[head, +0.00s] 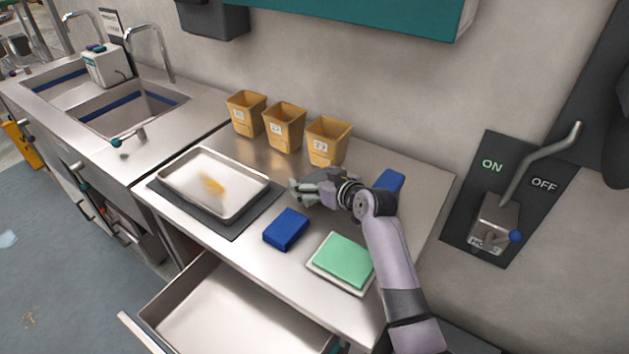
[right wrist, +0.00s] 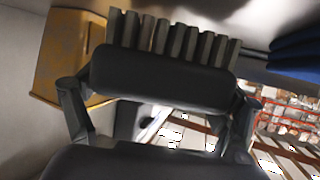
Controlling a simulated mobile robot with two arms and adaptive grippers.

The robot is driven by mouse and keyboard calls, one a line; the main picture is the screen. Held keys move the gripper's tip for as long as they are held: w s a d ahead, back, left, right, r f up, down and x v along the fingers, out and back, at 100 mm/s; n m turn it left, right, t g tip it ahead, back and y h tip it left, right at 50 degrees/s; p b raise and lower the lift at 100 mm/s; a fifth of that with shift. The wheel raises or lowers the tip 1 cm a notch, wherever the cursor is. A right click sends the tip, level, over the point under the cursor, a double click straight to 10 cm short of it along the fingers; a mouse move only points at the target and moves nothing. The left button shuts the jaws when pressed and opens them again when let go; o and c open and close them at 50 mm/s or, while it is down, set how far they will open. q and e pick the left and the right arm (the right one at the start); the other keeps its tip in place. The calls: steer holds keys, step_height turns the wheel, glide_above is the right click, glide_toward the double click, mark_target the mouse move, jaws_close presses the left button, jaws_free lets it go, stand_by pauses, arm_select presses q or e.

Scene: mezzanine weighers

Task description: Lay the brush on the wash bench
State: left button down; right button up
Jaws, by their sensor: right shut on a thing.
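A bench with two sinks (head: 75,117) adjoins on the left. Which bench is the wash bench is not marked. My left gripper is not in view.
A steel tray (head: 181,202) with a yellow smear lies on a dark mat. Several yellow bins (head: 326,143) stand behind. A blue block (head: 286,230), a green pad (head: 343,258) and another blue item (head: 390,181) surround my arm. An open drawer (head: 225,318) juts out in front.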

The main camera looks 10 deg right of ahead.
steer(key=shift+f, duration=0.5)
steer(key=shift+f, duration=0.1)
steer(key=o, duration=1)
steer(key=shift+o, duration=0.2)
steer(key=v, duration=1.2)
steer(key=shift+b, duration=0.4)
steer(key=shift+s, duration=0.1)
